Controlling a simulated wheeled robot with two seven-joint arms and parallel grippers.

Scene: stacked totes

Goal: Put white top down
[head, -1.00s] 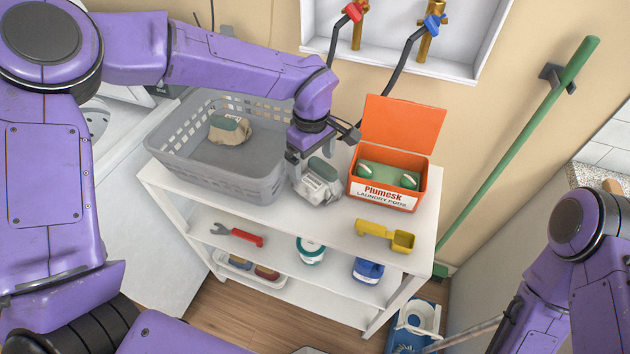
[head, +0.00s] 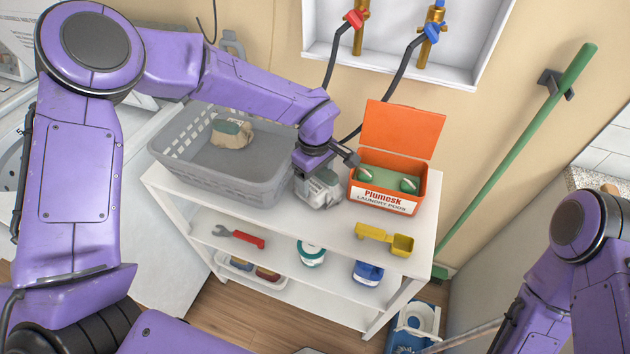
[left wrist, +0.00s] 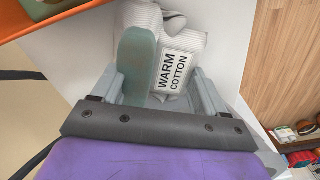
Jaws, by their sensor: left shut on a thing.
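The white top (head: 322,192) is a folded, ribbed bundle at the upper shelf surface, between the grey basket and the orange box. In the left wrist view the white top (left wrist: 190,47) shows a "WARM COTTON" label and a grey-green part. My left gripper (head: 318,177) comes from above and is shut on it. In the left wrist view the fingers of my left gripper (left wrist: 160,92) stand on either side of it. Whether its underside touches the shelf is hard to tell. My right forearm shows at the lower right, but its gripper is out of view.
The white shelf (head: 285,219) holds the grey basket (head: 225,182) with a beige bundle (head: 232,134) inside. The open orange pod box (head: 382,200) stands close on the right. A yellow scoop (head: 385,239) lies near the front edge. Front shelf space beside the white top is clear.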

